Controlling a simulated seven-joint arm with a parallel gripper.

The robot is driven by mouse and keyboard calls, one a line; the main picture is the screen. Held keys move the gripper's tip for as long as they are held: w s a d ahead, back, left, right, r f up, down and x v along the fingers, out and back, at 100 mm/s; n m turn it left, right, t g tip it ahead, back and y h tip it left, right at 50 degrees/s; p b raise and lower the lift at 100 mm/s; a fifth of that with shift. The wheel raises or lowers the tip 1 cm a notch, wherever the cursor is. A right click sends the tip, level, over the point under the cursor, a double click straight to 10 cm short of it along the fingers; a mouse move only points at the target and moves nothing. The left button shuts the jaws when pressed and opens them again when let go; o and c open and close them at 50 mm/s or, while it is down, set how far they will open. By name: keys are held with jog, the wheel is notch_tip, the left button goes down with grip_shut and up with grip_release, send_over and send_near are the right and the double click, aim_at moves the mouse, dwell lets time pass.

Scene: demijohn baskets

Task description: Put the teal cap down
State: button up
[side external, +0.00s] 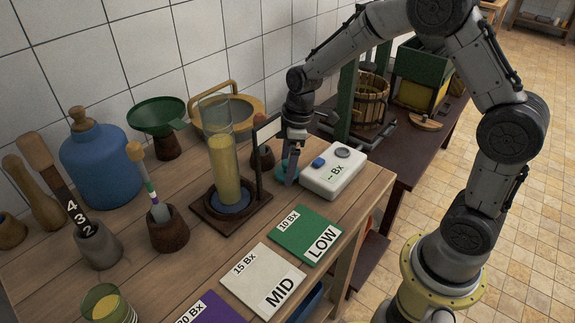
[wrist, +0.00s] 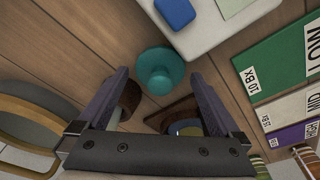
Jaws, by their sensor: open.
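The teal cap (wrist: 160,68) is round with a smaller knob and sits on the wooden table, close to the white box. In the side external view a little of the teal cap (side external: 281,169) shows behind my gripper (side external: 291,176), which hides part of it. In the wrist view my gripper (wrist: 160,77) is open, with one finger on each side of the cap's line and the cap between and just past the tips. Gaps show between the cap and both fingers.
The white box (side external: 333,172) with a blue button stands right of the cap. A glass cylinder of yellow liquid (side external: 224,165) on a dark wooden stand is to the left. Green LOW (side external: 300,222), pale MID (side external: 250,271) and purple (side external: 212,309) cards lie in front.

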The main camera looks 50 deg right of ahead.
notch_tip(320, 180, up, 12)
jog(key=s+d+f, duration=0.1)
jog(key=s+r+m+t, duration=0.2)
jog(key=s+m, duration=0.2)
jog(key=s, duration=0.7)
jog(key=s+a+r+m+t+h, duration=0.1)
jog(key=s+m, duration=0.4)
jog(key=s, duration=0.7)
notch_tip(320, 180, up, 2)
jog(key=shift+r+t, duration=0.15)
jog(key=shift+t, duration=0.55)
